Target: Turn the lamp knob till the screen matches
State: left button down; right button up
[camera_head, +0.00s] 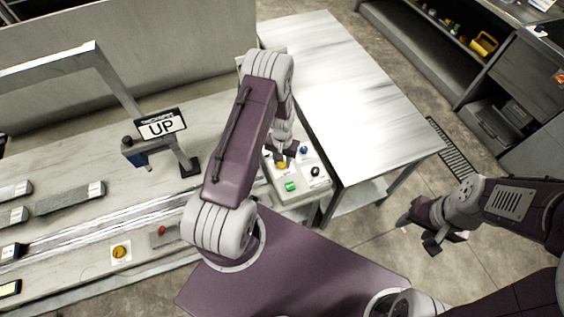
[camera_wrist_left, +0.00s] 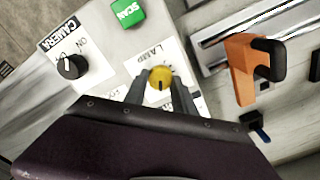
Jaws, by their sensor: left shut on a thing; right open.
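The yellow lamp knob (camera_wrist_left: 160,76) sits on the white control panel (camera_wrist_left: 112,88) beside a LAMP label; a short dark mark shows on its face. My left gripper (camera_wrist_left: 161,88) is shut on it, one dark finger on each side. In the head view the knob (camera_head: 282,165) shows just under the left gripper (camera_head: 284,156). The screen (camera_head: 162,126) reads UP in large black letters on white; its smaller top line is illegible. My right gripper (camera_head: 424,236) is open and empty, over the floor to the right.
An orange bracket (camera_wrist_left: 242,68) stands nearby. A bare metal table (camera_head: 345,95) is right of the panel.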

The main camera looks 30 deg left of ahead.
pick_arm(q)
jog(key=c, duration=1)
grip_release()
jog(key=shift+c, duration=0.2)
notch_tip(320, 180, up, 8)
jog(key=shift+b, duration=1)
jog(key=shift+r, duration=0.55)
